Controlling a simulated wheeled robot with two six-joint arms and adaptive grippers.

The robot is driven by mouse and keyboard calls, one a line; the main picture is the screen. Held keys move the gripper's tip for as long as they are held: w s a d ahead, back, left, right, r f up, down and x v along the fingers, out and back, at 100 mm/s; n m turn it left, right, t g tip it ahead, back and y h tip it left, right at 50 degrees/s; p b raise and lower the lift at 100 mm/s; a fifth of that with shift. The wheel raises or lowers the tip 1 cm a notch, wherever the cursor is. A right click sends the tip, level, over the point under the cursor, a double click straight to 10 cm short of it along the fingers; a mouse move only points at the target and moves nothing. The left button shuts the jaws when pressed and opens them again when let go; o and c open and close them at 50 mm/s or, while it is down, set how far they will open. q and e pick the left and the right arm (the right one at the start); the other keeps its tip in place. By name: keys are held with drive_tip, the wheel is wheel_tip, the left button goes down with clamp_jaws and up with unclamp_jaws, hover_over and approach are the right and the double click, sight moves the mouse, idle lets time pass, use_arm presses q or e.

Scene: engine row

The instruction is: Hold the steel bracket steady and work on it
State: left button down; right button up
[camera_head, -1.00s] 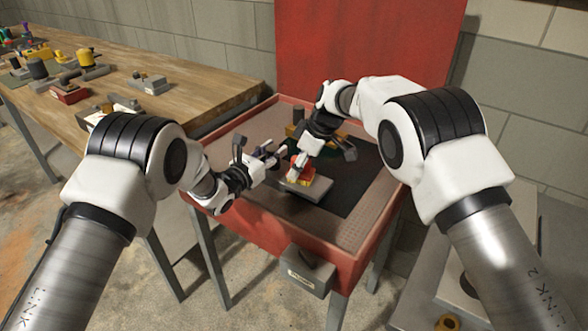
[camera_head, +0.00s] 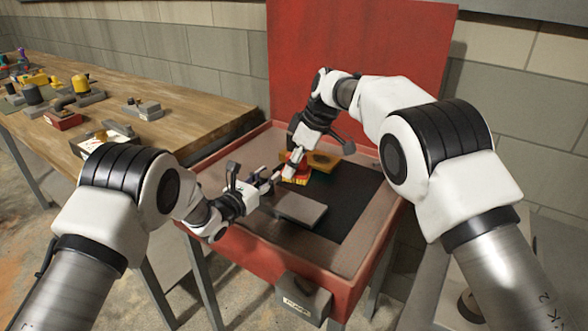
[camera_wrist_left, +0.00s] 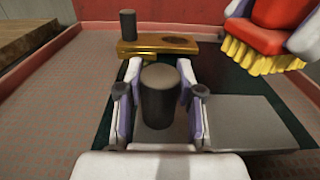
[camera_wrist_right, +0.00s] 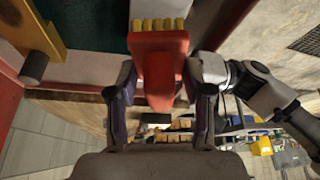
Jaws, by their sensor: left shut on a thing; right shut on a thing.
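The steel bracket (camera_head: 301,210) is a flat grey plate low over the dark mat, with a dark upright post (camera_wrist_left: 160,95) at its left end. My left gripper (camera_head: 268,184) is shut on that post, one finger on each side. My right gripper (camera_wrist_right: 163,85) is shut on a red brush (camera_wrist_right: 160,60) with yellow bristles (camera_wrist_left: 262,55). The brush is behind the plate and apart from it in the head view. In the left wrist view the bristles hang at the upper right, clear of the plate. Whether the plate touches the mat I cannot tell.
A brass-coloured bracket (camera_wrist_left: 170,47) with a dark post lies at the back of the red-sided bench (camera_head: 256,252). A dark mat (camera_head: 350,208) has bare room to the right. A wooden table (camera_head: 190,115) at left holds several parts.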

idle(0.4)
use_arm(q)
drive_tip(key=c, duration=0.7)
unclamp_jaws()
drive_tip(key=v, duration=1.2)
